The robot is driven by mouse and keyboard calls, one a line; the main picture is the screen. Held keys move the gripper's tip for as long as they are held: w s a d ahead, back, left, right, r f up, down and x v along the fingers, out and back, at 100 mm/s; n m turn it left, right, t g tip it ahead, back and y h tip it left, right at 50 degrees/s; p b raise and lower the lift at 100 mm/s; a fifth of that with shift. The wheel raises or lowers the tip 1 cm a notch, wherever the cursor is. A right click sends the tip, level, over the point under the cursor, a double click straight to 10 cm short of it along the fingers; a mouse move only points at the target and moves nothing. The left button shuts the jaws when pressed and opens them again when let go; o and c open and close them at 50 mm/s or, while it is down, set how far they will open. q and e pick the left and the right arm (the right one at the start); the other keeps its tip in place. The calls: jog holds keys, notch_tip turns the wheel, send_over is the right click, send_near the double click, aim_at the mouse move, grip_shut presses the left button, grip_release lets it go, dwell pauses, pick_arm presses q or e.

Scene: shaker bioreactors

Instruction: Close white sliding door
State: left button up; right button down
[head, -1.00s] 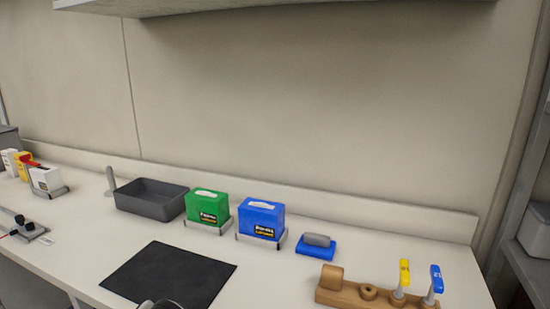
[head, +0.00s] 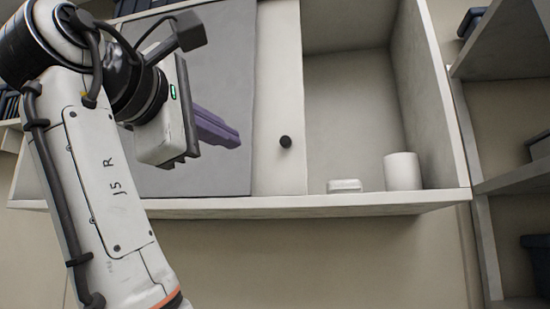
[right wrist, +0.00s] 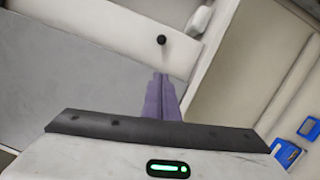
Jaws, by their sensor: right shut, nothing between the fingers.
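The white sliding door (head: 277,85) of the wall cabinet shows as an upright strip with a round black knob (head: 285,142). Its left part is hidden behind a grey door panel (head: 230,60). The cabinet's right side is open. My right gripper (head: 236,140) has its purple fingers shut and empty, pointing right in front of the grey panel, left of the knob and apart from it in the picture. In the right wrist view the white door (right wrist: 120,30) and knob (right wrist: 162,39) lie beyond the shut fingertips (right wrist: 160,76). My left gripper is not in view.
A white cup (head: 402,171) and a small white item (head: 344,186) stand in the open right compartment. Grey shelving (head: 510,80) stands at the right. Blue items (right wrist: 286,152) show low in the right wrist view.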

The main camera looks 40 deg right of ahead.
jog(key=s+r, duration=0.1)
jog(key=s, duration=0.1)
jog(key=p, duration=0.2)
send_near(276, 148)
jog(key=shift+m+h, duration=0.3)
jog(key=x, duration=0.5)
jog(key=shift+w+d+f, duration=0.15)
jog(key=shift+w+d, duration=0.05)
jog(key=shift+w, duration=0.05)
